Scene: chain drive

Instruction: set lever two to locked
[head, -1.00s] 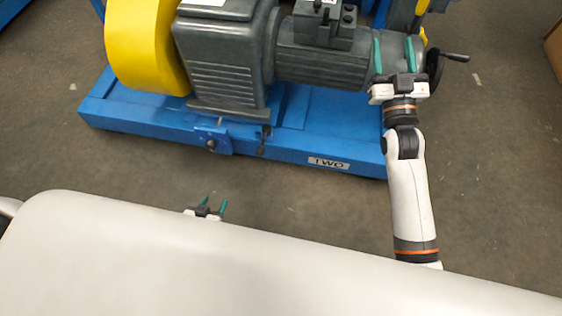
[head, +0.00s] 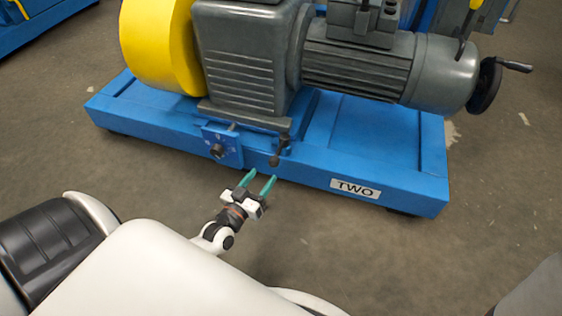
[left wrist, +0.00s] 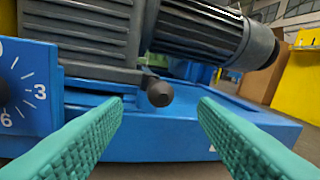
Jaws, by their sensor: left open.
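Machine two's blue base, with its "TWO" label (head: 355,189), stands ahead. A dark lever with a round knob (head: 274,161) sticks out at the front of the base, right of the dial plate (head: 222,146). My left gripper (head: 260,182) is open, its two teal fingers pointing at the knob from just in front and below. In the left wrist view the knob (left wrist: 160,93) appears between the open fingers, apparently beyond their tips and not held. No locked or unlocked marking is readable. My right gripper is out of view.
A grey motor (head: 385,66) with a black handwheel (head: 486,85) and a yellow guard (head: 158,45) sit on the base. The numbered dial (left wrist: 18,88) is left of the fingers in the wrist view. Floor in front of the base is clear.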

